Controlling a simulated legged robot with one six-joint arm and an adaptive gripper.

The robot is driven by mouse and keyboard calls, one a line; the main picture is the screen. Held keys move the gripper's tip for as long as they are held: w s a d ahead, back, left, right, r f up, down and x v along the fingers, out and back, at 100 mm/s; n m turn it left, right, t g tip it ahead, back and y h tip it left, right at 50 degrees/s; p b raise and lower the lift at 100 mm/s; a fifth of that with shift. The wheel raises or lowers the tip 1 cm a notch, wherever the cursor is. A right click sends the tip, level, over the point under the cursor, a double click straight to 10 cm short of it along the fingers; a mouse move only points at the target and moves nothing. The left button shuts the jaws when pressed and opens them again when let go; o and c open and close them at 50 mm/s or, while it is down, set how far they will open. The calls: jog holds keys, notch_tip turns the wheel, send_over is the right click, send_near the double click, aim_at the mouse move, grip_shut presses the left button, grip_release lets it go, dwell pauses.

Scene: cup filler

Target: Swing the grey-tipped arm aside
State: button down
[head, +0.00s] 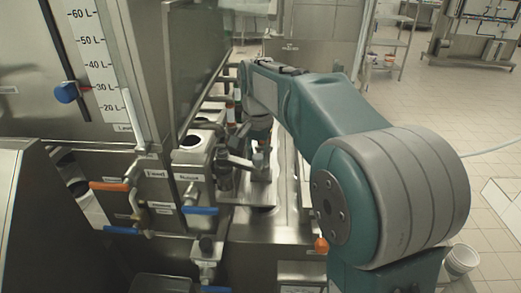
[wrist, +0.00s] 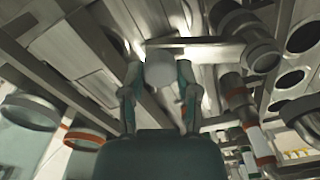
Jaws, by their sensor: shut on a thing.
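In the wrist view my gripper (wrist: 159,72) has its two fingers on either side of the pale grey tip (wrist: 160,66) of a metal arm. It is shut on this tip. The metal arm (wrist: 205,52) runs from the tip to the right, across the view. In the head view my arm reaches over the steel machine and bends down behind its front parts. My gripper is small and dark there, and its contact with the tip cannot be made out.
A steel machine with a litre scale (head: 103,62) stands at the left. Valves with a blue handle (head: 200,210) and an orange handle (head: 108,186) stick out in front. Pipes with red bands (wrist: 84,137) crowd the wrist view. The tiled floor at the right is mostly free.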

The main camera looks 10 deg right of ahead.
jog(key=shift+s+a+f+m, duration=0.15)
jog(key=shift+s+a+m, duration=0.95)
jog(key=shift+m, duration=0.6)
jog(key=shift+c, duration=1.7)
grip_release()
jog(key=shift+w+a, duration=0.1)
notch_tip(320, 180, up, 7)
jog(key=shift+r, duration=0.2)
jog(key=shift+w+a, duration=0.1)
